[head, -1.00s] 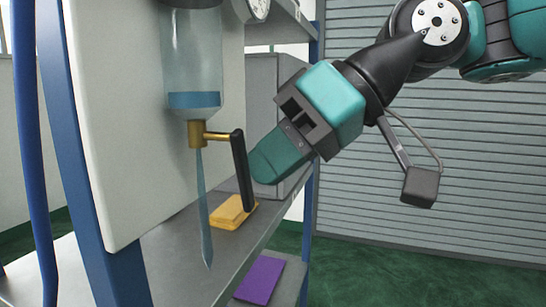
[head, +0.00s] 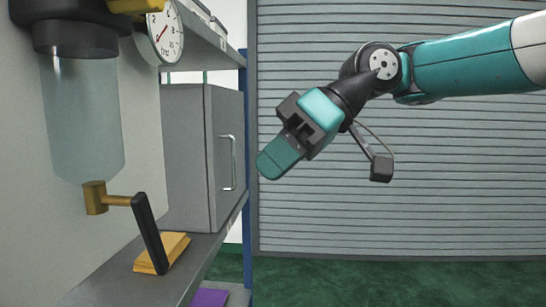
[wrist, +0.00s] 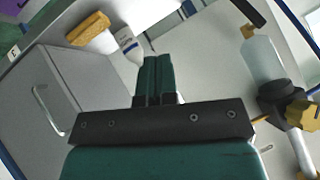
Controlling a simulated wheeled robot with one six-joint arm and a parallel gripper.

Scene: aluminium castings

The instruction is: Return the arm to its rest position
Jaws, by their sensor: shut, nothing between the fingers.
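My gripper (head: 279,157) is in the middle of the head view, at the end of my teal and black arm. It points down and to the left. Its fingers are together with nothing between them. It hangs in open air to the right of the shelf, in front of the grey shutter. In the wrist view my gripper's teal fingertips (wrist: 158,62) sit side by side, touching.
A clear bowl (head: 84,125) with a brass valve and black lever (head: 150,232) hangs at the left. A grey cabinet (head: 190,150) and yellow block (head: 163,252) stand on the shelf (head: 120,285). A purple item (head: 209,298) lies lower. The shutter (head: 440,200) side is clear.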

